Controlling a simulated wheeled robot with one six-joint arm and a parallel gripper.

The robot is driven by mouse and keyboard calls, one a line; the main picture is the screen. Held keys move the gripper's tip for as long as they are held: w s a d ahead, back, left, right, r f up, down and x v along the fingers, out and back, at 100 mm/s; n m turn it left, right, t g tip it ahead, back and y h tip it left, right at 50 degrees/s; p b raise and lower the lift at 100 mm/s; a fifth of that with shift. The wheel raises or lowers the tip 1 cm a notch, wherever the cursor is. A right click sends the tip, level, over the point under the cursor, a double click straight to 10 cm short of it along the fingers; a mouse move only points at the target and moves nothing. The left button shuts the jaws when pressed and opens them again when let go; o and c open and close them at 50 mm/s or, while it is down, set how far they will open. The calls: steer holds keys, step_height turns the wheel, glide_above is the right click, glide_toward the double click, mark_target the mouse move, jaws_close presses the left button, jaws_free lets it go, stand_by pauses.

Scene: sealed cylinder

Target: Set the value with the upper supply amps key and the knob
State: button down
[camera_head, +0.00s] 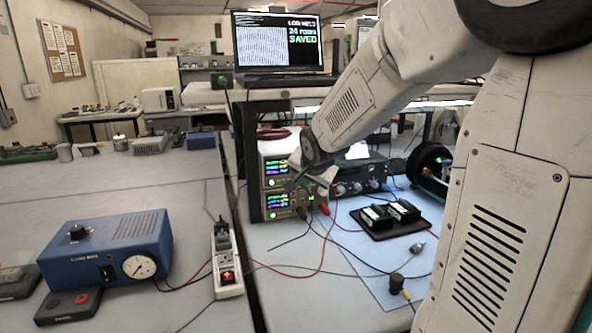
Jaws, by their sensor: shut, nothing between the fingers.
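Two bench power supplies are stacked near the middle of the view. The upper supply (276,170) has a small lit display with coloured digits. The lower supply (279,203) has a similar lit display and leads plugged in at its right. My gripper (302,180) is shut and empty, at the front of the upper supply's right side. My gripper and wrist cover the right part of that front, so the amps key and the knob cannot be made out. I cannot tell whether the fingertips touch the panel.
A blue box with a dial (110,250) stands on the left bench. A power strip (226,262) lies at the bench edge. Red and black leads cross the blue mat (365,262). A black tray (390,220) sits right of the supplies. A laptop (278,45) stands behind.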

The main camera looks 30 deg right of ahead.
steer(key=w+d, duration=0.1)
steer(key=w, duration=0.5)
steer(key=shift+w+d, duration=0.15)
steer(key=shift+d, duration=0.25)
stand_by(1.7)
steer(key=shift+w+d, duration=0.1)
steer(key=shift+w, duration=0.4)
steer(key=shift+w+d, duration=0.1)
steer(key=shift+w, duration=0.25)
stand_by(0.4)
steer(key=shift+s, duration=0.2)
steer(key=shift+s+a, duration=0.2)
steer(key=shift+s, duration=0.4)
steer(key=shift+s+a, duration=0.25)
steer(key=shift+s, duration=0.55)
steer(key=shift+s+a, duration=0.2)
steer(key=shift+s, duration=0.6)
steer(key=shift+s+a, duration=0.25)
steer(key=shift+s, duration=0.55)
